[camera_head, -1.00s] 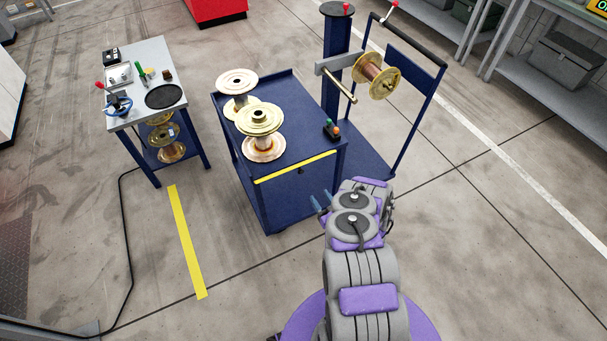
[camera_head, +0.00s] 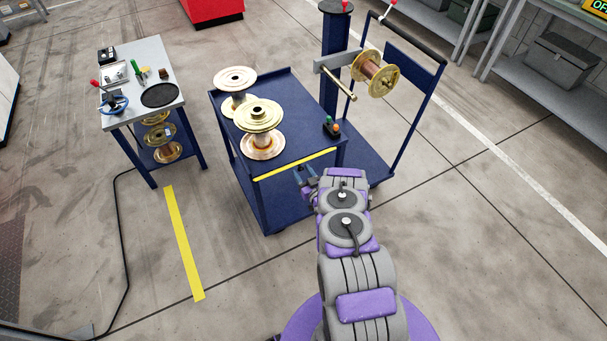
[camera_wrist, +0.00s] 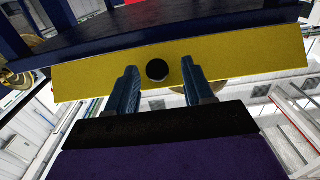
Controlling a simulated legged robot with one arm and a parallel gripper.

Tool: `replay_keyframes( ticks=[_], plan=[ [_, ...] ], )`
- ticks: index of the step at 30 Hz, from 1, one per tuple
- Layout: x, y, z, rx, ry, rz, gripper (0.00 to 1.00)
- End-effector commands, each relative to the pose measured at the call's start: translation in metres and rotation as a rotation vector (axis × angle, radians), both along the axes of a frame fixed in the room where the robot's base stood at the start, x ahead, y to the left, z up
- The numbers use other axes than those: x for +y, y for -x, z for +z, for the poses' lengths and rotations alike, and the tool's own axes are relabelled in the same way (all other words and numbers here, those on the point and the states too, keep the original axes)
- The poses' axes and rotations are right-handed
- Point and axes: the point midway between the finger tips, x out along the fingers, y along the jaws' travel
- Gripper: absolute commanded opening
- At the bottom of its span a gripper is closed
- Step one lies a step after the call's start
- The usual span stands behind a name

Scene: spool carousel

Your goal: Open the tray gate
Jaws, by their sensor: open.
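The tray gate (camera_head: 296,164) shows as a yellow strip along the front edge of the blue cart's top tray. In the wrist view the gate is a yellow panel (camera_wrist: 95,77) across the picture, with a round black knob (camera_wrist: 157,70) near its middle. It lies along the tray edge with no visible gap in the head view. My gripper (camera_head: 306,174) is at the front of the cart, just below the strip. In the wrist view its two blue fingers (camera_wrist: 159,80) are apart, one on each side of the knob. I cannot tell whether they touch it.
Gold and copper spools (camera_head: 258,118) stand on the cart tray (camera_head: 290,100) behind the gate. A small control box (camera_head: 332,128) sits at its right corner. A blue stand holds another spool (camera_head: 374,75). A side table (camera_head: 150,75) stands left, with open floor between.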

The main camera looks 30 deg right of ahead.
Motion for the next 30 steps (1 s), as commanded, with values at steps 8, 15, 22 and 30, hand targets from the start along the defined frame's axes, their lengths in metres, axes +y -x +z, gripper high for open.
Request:
replay_keyframes(
  ticks=[8, 15, 22, 30],
  plan=[
    [-0.0029, 0.0004, -0.0009, 0.0, -0.004, 0.0, 0.37],
    [-0.0034, 0.0004, -0.0008, -0.001, -0.003, -0.001, 0.14],
    [-0.0037, 0.0004, -0.0007, -0.001, -0.002, -0.003, 0.0],
    [-0.0042, 0.0003, -0.0087, -0.069, -0.002, -0.002, 0.0]
  ],
)
